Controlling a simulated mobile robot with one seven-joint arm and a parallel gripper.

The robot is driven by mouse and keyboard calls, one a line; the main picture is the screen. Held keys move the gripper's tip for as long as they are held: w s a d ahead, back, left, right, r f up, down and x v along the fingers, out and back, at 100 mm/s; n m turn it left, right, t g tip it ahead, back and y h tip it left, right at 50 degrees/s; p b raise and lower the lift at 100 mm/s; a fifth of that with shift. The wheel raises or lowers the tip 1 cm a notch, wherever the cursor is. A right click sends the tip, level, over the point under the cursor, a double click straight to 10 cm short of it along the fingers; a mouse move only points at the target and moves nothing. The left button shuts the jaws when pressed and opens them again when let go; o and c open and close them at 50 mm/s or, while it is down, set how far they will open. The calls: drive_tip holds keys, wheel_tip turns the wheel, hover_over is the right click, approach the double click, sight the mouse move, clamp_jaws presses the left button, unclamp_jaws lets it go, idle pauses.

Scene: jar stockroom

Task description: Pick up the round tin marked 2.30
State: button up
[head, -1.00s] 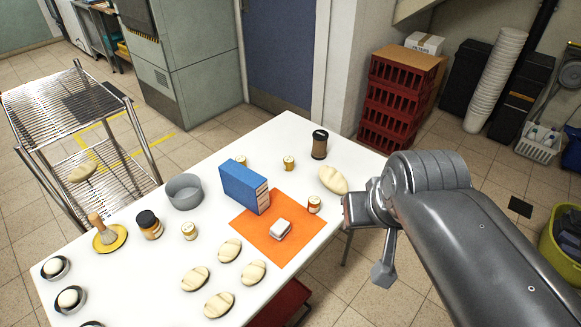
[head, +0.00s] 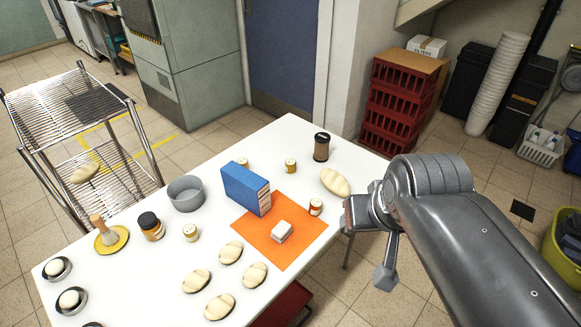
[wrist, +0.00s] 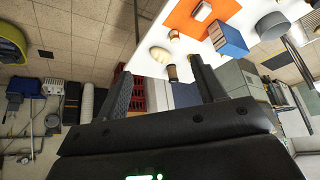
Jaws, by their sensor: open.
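Several small round tins or jars with orange and white labels stand on the white table. One (head: 315,207) is at the right edge of an orange mat, one (head: 290,166) is behind the mat, one (head: 243,164) is partly hidden behind a blue box, and one (head: 190,232) is left of the mat. Their markings are too small to read, so I cannot tell which is marked 2.30. My gripper (wrist: 160,66) is open and empty in the wrist view, beyond the table's right side. In the head view its fingers are not clearly visible.
A dark-lidded shaker (head: 321,147) and a bread roll (head: 335,181) stand near the right edge. Several rolls lie in front. Red crates (head: 392,105) are stacked behind.

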drive_tip(key=n+g+y, duration=0.1)
drive_tip(key=n+y, duration=0.1)
drive_tip(key=n, duration=0.2)
hover_over(291, 162)
drive_tip(key=s+d, duration=0.1)
drive_tip(key=s, duration=0.3)
wheel_tip(291, 162, down, 24)
drive_tip(key=f, duration=0.1)
drive_tip(key=shift+n, duration=0.3)
drive_tip(key=shift+d+x, duration=0.15)
drive_tip(key=shift+x, duration=2.5)
drive_tip(key=shift+d+x, duration=0.2)
drive_tip(key=shift+x, duration=2.45)
drive_tip(key=shift+w, duration=0.1)
drive_tip(key=shift+c, duration=0.2)
drive_tip(key=c, duration=1)
